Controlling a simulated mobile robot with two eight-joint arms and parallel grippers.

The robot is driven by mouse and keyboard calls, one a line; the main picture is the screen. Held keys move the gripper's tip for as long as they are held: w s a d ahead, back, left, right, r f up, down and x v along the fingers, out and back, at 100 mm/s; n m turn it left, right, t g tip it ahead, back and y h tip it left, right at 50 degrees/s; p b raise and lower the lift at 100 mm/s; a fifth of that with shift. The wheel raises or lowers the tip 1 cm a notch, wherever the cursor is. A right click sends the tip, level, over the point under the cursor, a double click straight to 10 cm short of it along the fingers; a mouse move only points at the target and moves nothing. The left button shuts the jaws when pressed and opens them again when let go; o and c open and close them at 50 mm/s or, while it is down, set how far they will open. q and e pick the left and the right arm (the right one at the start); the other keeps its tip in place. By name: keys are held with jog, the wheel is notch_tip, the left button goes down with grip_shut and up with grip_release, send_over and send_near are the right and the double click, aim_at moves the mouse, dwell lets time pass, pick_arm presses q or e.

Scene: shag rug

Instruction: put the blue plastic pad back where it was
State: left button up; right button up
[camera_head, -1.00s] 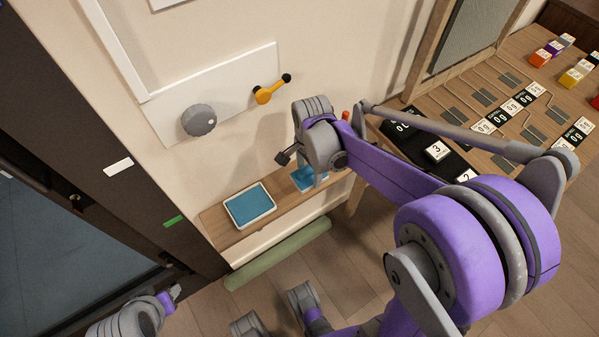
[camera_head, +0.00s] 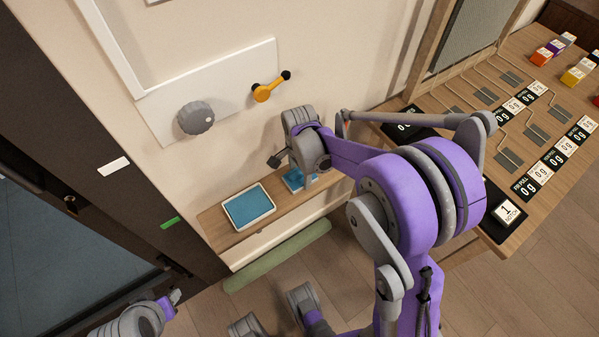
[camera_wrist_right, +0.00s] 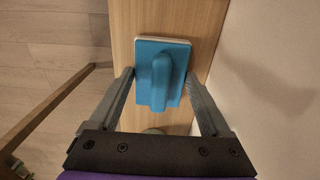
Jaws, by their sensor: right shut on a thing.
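The blue plastic pad (camera_wrist_right: 171,92), with a raised rounded handle and a pale edge, is between the two fingers of my right gripper (camera_wrist_right: 161,84) in the right wrist view. The fingers are shut on its sides. In the head view my right gripper (camera_head: 300,170) hides part of the pad (camera_head: 294,182), which is over or on the right part of a narrow wooden shelf (camera_head: 226,240). I cannot tell whether it touches the shelf. My left gripper (camera_head: 173,298) is low at the left, empty-looking and far from the pad; its jaws are too small to read.
A white-rimmed tray with a blue surface (camera_head: 249,207) lies on the shelf left of the pad. A grey knob (camera_head: 196,118) and yellow lever (camera_head: 268,91) are on the wall panel above. A wooden table with blocks and displays (camera_head: 548,75) stands at right.

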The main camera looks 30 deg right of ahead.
jog(key=o, duration=1.1)
notch_tip(320, 180, up, 7)
jog(key=shift+r+p, duration=0.2)
jog(key=shift+p, duration=0.6)
jog(key=s+a+r+n+t, duration=0.1)
jog(key=s+a+n, duration=0.1)
jog(key=s+n, duration=0.3)
jog(key=s+a+r+n+t, duration=0.1)
jog(key=s+a+n+t, duration=0.1)
jog(key=s+n, duration=0.4)
jog(key=s+a+n+t, duration=0.1)
jog(key=s+a+n, duration=0.1)
jog(key=s+n, duration=0.4)
jog(key=shift+s+a+r+t, duration=0.2)
jog(key=shift+a+r+t, duration=0.2)
